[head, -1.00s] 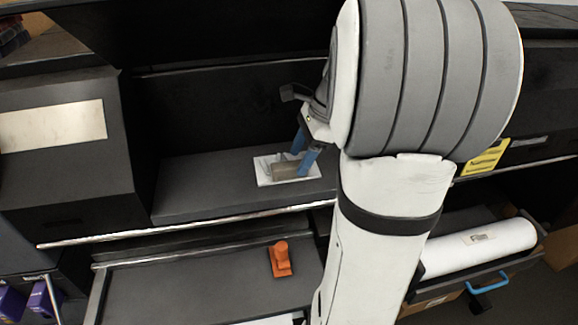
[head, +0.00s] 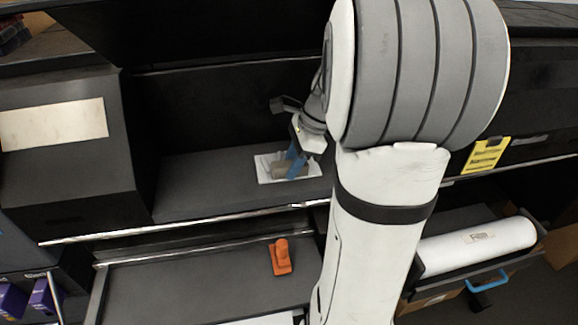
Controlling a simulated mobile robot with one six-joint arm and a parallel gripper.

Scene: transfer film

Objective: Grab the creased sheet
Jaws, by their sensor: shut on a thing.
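The creased sheet (head: 265,177) is a small white piece with raised folds, lying on the dark shelf inside the black machine, in the middle of the head view. My gripper (head: 294,172) has blue fingers and reaches down onto the sheet from the upper right. The fingers are close together, shut on the sheet's raised part. A grey-brown piece (head: 280,171) shows at the fingers on the sheet; whether it is a fold or a separate thing I cannot tell. The fingertips partly hide the middle of the sheet.
An orange-handled tool (head: 281,258) lies on the lower dark tray (head: 190,290). A metal rail (head: 180,227) runs along the shelf's front edge. A white roll (head: 478,246) sits in a drawer at right. A yellow label (head: 485,156) is on the machine. The shelf left of the sheet is clear.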

